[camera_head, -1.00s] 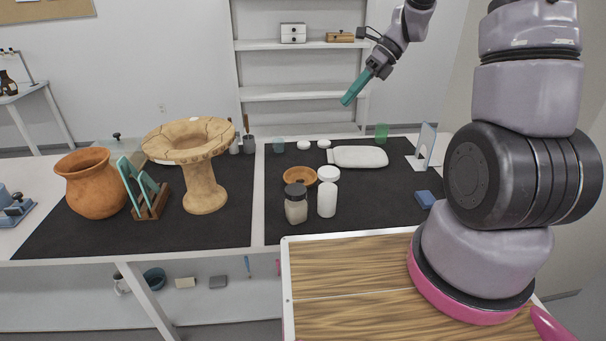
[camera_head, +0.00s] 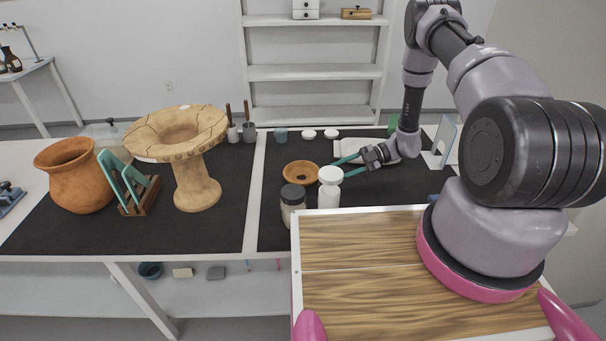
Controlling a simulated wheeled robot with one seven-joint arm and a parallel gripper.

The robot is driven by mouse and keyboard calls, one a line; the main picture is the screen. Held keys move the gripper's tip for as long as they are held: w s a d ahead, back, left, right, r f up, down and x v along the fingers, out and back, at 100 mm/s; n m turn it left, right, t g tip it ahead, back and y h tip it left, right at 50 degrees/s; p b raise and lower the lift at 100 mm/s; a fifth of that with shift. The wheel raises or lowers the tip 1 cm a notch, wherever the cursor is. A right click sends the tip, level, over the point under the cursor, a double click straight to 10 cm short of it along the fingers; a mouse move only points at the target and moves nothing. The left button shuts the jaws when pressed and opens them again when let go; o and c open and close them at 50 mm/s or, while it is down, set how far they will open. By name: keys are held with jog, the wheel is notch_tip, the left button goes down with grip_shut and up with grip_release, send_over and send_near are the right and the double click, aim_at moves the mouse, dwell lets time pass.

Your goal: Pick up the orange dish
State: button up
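The orange dish (camera_head: 299,173) is a small shallow round bowl on the black mat, behind the two bottles. My gripper (camera_head: 346,167) is to the right of the dish, low over the mat, with its two teal fingers spread apart and pointing left towards the dish. The fingers look open and empty. The white bottle stands in front of part of the nearer finger. Whether the fingertips touch the dish rim cannot be told from this view.
A dark-lidded jar (camera_head: 292,205) and a white bottle (camera_head: 329,187) stand just in front of the dish. A large stone-coloured pedestal bowl (camera_head: 195,180) and a terracotta pot (camera_head: 75,177) stand left.

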aim_at(313, 180)
jog(key=x, duration=0.9)
jog(key=shift+s+a, duration=0.15)
jog(key=shift+a, duration=0.2)
grip_shut()
dwell(1.0)
